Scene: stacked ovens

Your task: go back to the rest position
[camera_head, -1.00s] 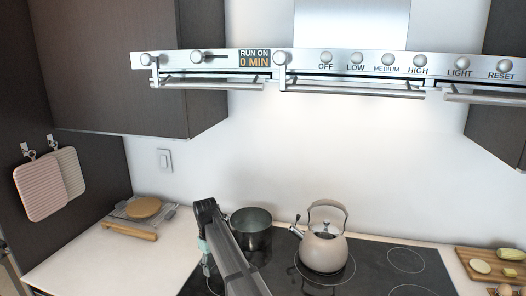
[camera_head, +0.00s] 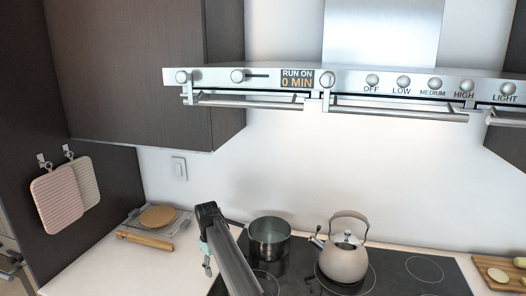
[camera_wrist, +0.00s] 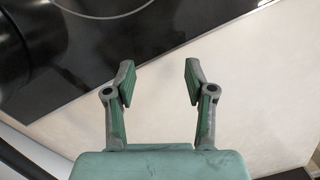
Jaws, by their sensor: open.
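My gripper (camera_wrist: 158,82) is open and empty in the wrist view, its two fingers apart over the pale counter near the black cooktop edge. In the head view my arm rises from the bottom centre, and a small part of my gripper (camera_head: 206,262) shows hanging left of it, above the counter beside the cooktop. Its fingers are hard to make out there.
A dark pot (camera_head: 269,238) and a beige kettle (camera_head: 343,260) stand on the black cooktop (camera_head: 440,285). A board with a round item (camera_head: 157,217) and a rolling pin (camera_head: 146,241) lie on the left counter (camera_head: 95,262). A range hood (camera_head: 350,90) spans above. The middle air is clear.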

